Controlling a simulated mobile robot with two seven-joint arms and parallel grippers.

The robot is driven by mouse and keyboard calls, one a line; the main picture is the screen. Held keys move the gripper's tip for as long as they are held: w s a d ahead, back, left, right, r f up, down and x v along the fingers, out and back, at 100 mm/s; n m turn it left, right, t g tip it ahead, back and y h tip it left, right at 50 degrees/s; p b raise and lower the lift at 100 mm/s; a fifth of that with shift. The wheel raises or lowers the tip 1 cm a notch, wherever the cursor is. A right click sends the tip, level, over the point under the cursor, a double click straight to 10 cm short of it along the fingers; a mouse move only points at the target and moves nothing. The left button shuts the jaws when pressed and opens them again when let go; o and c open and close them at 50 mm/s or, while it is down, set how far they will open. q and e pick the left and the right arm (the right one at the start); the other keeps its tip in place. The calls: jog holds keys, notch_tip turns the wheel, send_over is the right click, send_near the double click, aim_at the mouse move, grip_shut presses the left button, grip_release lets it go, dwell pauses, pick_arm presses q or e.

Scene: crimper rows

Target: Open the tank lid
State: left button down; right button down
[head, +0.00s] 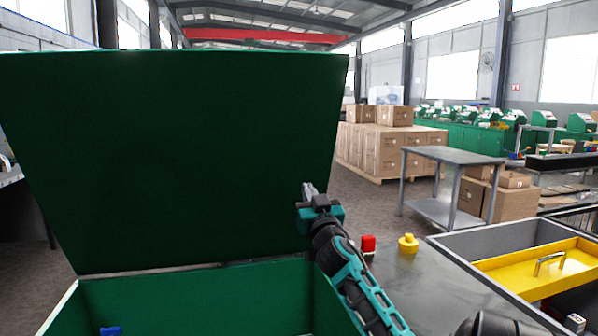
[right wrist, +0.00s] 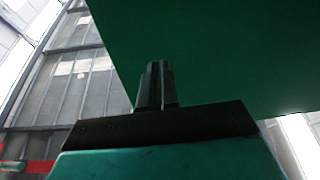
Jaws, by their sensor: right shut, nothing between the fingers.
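The tank lid (head: 175,150) is a large dark green panel, standing raised and leaning back from the hinge line at the rear of the green tank (head: 210,290). The tank's mouth is open in front of it. My right gripper (head: 309,189) is shut and empty, pointing up by the lid's right edge. In the right wrist view its closed fingers (right wrist: 156,85) stand in front of the lid's green underside (right wrist: 220,50); I cannot tell whether they touch it. My left gripper is not in view.
A small blue piece (head: 110,330) shows inside the tank. To the right are a red button (head: 368,243), a yellow knob (head: 408,244) and a yellow tray with a handle (head: 540,270). A grey table (head: 450,156) and stacked cardboard boxes (head: 385,150) stand farther back.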

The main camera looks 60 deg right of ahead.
aim_at(296, 164)
jog(key=x, duration=0.9)
jog(key=shift+w+d, duration=0.1)
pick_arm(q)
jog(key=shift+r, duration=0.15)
pick_arm(e)
jog(key=shift+r, duration=0.15)
